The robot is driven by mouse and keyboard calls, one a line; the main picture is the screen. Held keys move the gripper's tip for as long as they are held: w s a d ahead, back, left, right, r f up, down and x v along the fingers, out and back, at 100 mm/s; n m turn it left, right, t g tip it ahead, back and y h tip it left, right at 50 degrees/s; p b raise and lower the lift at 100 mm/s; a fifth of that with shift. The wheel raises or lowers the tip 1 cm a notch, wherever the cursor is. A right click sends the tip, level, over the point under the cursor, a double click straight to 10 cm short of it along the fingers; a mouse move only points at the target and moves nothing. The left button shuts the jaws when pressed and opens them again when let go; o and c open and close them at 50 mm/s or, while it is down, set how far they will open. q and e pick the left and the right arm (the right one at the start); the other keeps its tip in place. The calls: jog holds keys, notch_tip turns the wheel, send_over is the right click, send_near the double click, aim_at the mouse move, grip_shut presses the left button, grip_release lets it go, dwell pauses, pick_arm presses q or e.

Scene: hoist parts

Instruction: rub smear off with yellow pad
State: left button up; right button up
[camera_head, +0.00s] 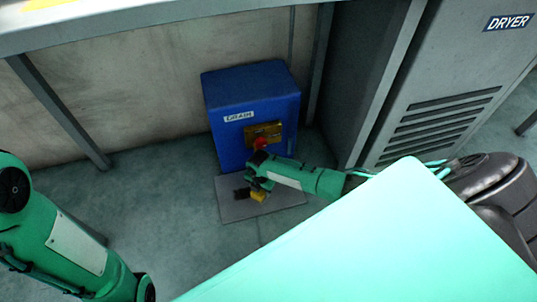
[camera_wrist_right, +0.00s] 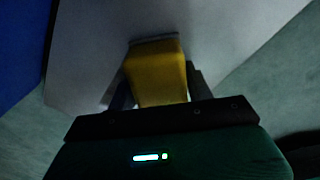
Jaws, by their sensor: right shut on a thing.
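My right gripper (camera_head: 257,186) reaches in low over the grey plate (camera_head: 281,195) in front of the blue drain box. It is shut on the yellow pad (camera_head: 259,196), which also shows between the two fingers in the right wrist view (camera_wrist_right: 157,72). The pad's far end points at the plate; I cannot tell whether it touches. A dark patch shows on or over the plate just left of the pad in the head view; I cannot tell whether it is the smear or part of my gripper. My left arm is at lower left, its gripper out of view.
The blue drain box (camera_head: 252,105), with a brass plate and red knob (camera_head: 261,143), stands against the back wall behind the plate. A grey dryer cabinet (camera_head: 440,85) stands at right. A table leg (camera_head: 60,112) is at left. Green floor is free left of the plate.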

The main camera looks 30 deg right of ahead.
aim_at(251, 192)
jog(key=shift+w+a+f, duration=0.1)
jog(key=shift+w+a, duration=0.1)
jog(key=shift+a, duration=0.8)
jog(key=shift+w+a, duration=0.2)
jog(key=shift+a, duration=0.75)
jog(key=shift+w+a+b, duration=0.2)
jog(key=shift+w+a, duration=0.15)
jog(key=shift+a, duration=0.75)
jog(key=shift+w+a+b, duration=0.2)
jog(key=shift+w+a, duration=0.15)
jog(key=shift+a, duration=0.75)
jog(key=shift+w+a+b, duration=0.2)
jog(key=shift+w+a, duration=0.15)
jog(key=shift+a, duration=0.75)
jog(key=shift+r, duration=0.2)
